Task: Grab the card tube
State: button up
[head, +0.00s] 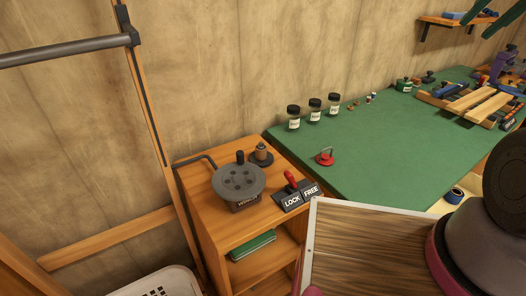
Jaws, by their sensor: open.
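I cannot pick out a card tube for certain in the head view. A small brown upright cylinder on a round dark base (261,154) stands at the back of the wooden cabinet, too small to identify. My gripper is not visible; only a large rounded part of my arm shows at the lower right.
The wooden cabinet (222,226) carries a grey round plate (239,180) and a red-handled lever with LOCK and FREE labels (297,194). The green bench top (375,150) holds three jars, a red-based item (325,157) and tools. A white basket (160,285) stands lower left.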

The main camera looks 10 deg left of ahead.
aim_at(261, 156)
jog(key=l+u, duration=0.15)
jog(key=u, duration=0.25)
jog(key=l+u, duration=0.1)
jog(key=u, duration=0.25)
jog(key=k+l+u, duration=0.1)
jog(key=u, duration=0.3)
